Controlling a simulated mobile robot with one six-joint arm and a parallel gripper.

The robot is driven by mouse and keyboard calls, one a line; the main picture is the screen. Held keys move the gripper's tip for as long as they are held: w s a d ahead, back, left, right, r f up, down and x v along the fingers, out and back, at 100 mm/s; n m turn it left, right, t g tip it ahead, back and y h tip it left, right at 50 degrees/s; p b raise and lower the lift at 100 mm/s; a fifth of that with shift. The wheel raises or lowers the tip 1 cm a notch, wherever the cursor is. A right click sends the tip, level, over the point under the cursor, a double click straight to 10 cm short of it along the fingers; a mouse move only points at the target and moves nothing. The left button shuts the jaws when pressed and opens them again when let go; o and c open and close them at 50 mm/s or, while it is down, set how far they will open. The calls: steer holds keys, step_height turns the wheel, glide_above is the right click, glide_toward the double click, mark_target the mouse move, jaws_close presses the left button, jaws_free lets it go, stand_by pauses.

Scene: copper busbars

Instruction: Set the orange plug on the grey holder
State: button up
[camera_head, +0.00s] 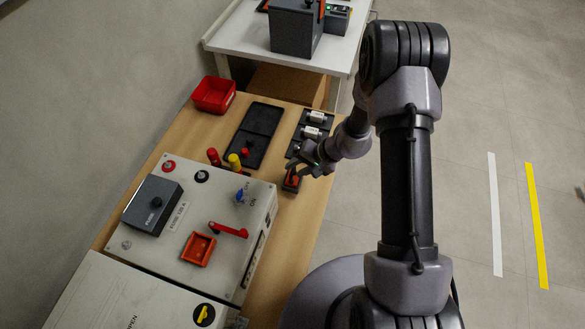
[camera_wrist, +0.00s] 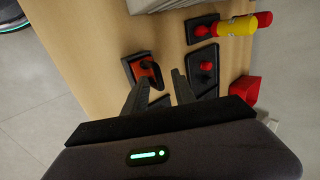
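The orange plug (camera_wrist: 148,70) sits on a small dark grey holder (camera_wrist: 129,72) near the table's edge. In the head view the plug (camera_head: 291,180) and holder (camera_head: 289,188) are partly hidden by my gripper (camera_head: 304,167). In the wrist view my gripper (camera_wrist: 161,77) is open, with a clear gap between its fingers. The left fingertip overlaps the plug's lower edge in the picture; I cannot tell if they touch. The right finger is apart from the plug. Whether the plug is fully seated is hard to tell.
A black tray (camera_head: 264,119) with a red knob (camera_head: 245,152) lies beyond the yellow-handled (camera_head: 234,161) and red-handled (camera_head: 213,156) items. A red bin (camera_head: 213,95) stands at the far left. A grey panel box (camera_head: 150,243) fills the near left. White parts (camera_head: 311,132) lie in a rack behind my gripper.

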steer(key=p+v, duration=0.2)
steer(key=v, duration=0.8)
steer(key=s+a+r+n+t+h, duration=0.15)
steer(key=s+r, duration=0.25)
steer(key=r, duration=0.8)
steer(key=s+a+r+g+y, duration=0.1)
steer(key=s+a+r, duration=0.2)
steer(key=r, duration=0.9)
steer(key=s+d+r+m+t+h, duration=0.1)
steer(key=s+d+r+t+h, duration=0.2)
steer(key=s+r, duration=0.5)
steer(key=s+d, duration=0.1)
steer(key=s, duration=0.4)
steer(key=shift+s+r+h, duration=0.2)
steer(key=shift+s+h, duration=0.15)
steer(key=shift+a+m, duration=0.1)
steer(key=shift+m, duration=0.15)
